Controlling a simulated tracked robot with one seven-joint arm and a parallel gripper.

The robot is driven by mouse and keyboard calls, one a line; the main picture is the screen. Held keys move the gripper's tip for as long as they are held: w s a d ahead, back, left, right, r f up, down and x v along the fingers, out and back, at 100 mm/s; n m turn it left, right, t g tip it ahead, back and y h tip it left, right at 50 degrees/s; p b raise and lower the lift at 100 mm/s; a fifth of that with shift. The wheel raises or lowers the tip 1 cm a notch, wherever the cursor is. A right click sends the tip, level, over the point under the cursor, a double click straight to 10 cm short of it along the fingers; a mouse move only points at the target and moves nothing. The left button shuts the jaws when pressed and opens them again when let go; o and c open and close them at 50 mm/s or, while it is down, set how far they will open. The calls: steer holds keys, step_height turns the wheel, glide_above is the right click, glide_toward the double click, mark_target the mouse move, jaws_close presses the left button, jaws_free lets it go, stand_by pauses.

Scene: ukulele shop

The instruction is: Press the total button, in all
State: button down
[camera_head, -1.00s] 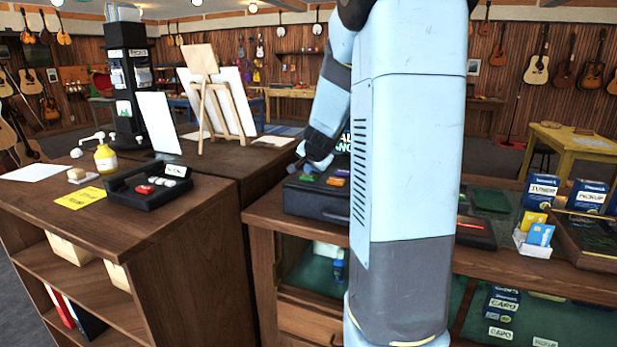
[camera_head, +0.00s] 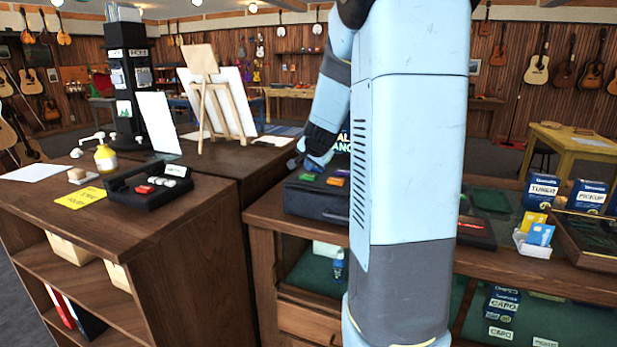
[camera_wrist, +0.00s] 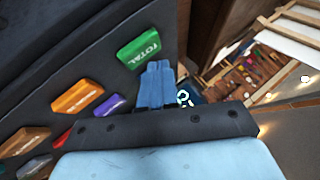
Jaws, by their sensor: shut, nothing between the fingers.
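An orange button (camera_wrist: 77,98), a purple button (camera_wrist: 108,105) and a brown-orange button (camera_wrist: 25,141) share the panel. A red one (camera_wrist: 62,139) is partly covered by my gripper. Left, a wooden counter (camera_head: 150,217) holds a black tray (camera_head: 150,196) and yellow bottle (camera_head: 105,157).

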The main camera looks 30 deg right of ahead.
mark_target(309, 177)
steer(key=shift+r, duration=0.15)
steer(key=shift+r, duration=2.45)
steer(key=shift+s+a, duration=0.15)
steer(key=s+a+r+n+g+y, duration=0.15)
steer(key=s+a+n, duration=0.35)
steer(key=s+a, duration=0.5)
steer(key=s+a+r+n+g+y, duration=0.15)
steer(key=s+a+n, duration=0.25)
steer(key=s+a, duration=0.65)
steer(key=s+f+n, duration=0.2)
steer(key=s+n, duration=0.1)
steer(key=s, duration=0.9)
steer(key=shift+s, duration=0.15)
